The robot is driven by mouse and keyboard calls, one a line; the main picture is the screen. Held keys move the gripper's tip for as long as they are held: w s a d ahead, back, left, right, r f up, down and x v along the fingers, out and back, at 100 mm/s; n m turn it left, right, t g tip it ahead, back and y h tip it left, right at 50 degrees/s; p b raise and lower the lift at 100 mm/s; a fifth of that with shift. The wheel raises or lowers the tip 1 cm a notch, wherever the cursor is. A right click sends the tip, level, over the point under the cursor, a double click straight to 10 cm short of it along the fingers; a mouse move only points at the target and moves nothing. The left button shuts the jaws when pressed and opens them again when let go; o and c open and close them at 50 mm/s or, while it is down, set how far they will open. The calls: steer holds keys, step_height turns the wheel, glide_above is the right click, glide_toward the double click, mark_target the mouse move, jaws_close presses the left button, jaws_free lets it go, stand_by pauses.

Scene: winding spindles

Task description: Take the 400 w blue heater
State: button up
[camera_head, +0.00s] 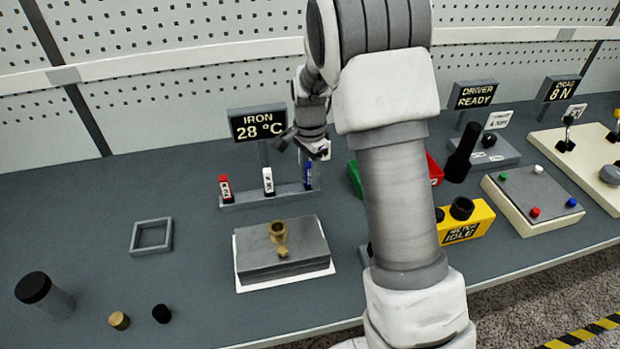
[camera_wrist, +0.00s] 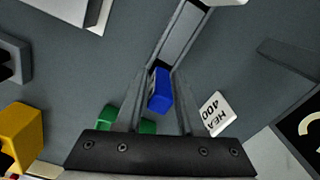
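The blue heater (camera_head: 308,175) stands upright at the right end of a grey rack (camera_head: 268,197) in the head view. A white heater (camera_head: 268,181) and a red heater (camera_head: 225,188) stand to its left in the same rack. My gripper (camera_head: 312,152) is just above the blue heater, pointing down. In the wrist view the blue heater (camera_wrist: 160,91) lies between the two fingers of my gripper (camera_wrist: 162,80). The fingers look apart, and no firm grip shows.
A sign reading "IRON 28 °C" (camera_head: 258,122) stands behind the rack. A grey block with a brass part (camera_head: 279,233) is in front. A green bin (camera_head: 355,177) and a yellow box (camera_head: 465,222) are to the right. The bench at left is mostly free around a square frame (camera_head: 152,236).

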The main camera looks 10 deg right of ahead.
jaws_close()
steer(key=shift+r, duration=0.15)
